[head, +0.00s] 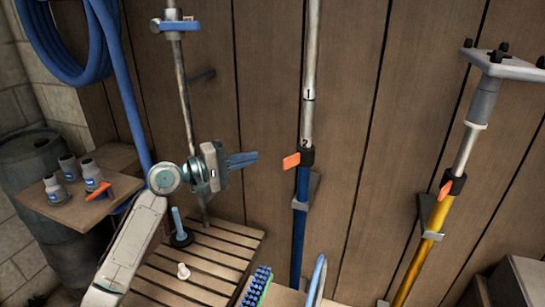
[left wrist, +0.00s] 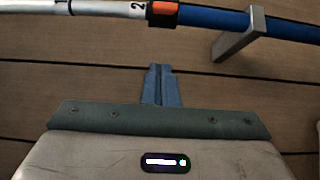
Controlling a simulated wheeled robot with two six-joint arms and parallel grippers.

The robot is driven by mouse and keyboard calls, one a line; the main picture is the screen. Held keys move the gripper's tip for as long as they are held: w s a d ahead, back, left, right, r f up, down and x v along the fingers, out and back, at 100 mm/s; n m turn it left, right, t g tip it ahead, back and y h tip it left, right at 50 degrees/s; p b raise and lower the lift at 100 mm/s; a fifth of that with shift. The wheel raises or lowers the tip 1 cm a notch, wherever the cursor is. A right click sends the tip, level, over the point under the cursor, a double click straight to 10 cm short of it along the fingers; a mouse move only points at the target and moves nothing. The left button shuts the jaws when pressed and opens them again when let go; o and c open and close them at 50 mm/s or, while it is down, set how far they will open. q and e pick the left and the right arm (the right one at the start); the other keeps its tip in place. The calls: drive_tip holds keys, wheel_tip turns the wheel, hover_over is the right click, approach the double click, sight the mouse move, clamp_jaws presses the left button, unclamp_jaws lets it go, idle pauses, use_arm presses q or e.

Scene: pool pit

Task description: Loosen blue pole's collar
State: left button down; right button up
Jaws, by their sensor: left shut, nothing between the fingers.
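The blue pole (head: 300,228) stands upright against the plank wall, with a silver inner tube (head: 310,60) marked 1 and 2 above it. Its black collar (head: 307,156) has an orange lever (head: 291,162) that sticks out to the left in the head view. In the left wrist view the collar (left wrist: 163,20) with its orange lever (left wrist: 163,7) lies across the top, beyond my fingertips. My left gripper (head: 256,158) is shut and empty, left of the collar and pointing towards it, with a gap between them. My right gripper is not in view.
A bracket (head: 308,190) holds the blue pole to the wall. A yellow pole (head: 425,245) with its own orange lever stands to the right. A slatted crate (head: 215,250), a blue brush (head: 257,285) and a small shelf (head: 80,208) with grey fittings are at lower left.

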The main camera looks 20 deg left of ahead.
sight(300, 158)
use_arm(q)
drive_tip(key=d+p, duration=0.3)
drive_tip(key=d, duration=0.3)
drive_tip(key=shift+w+d, duration=0.2)
drive_tip(key=shift+w, duration=0.15)
drive_tip(key=shift+p, duration=0.3)
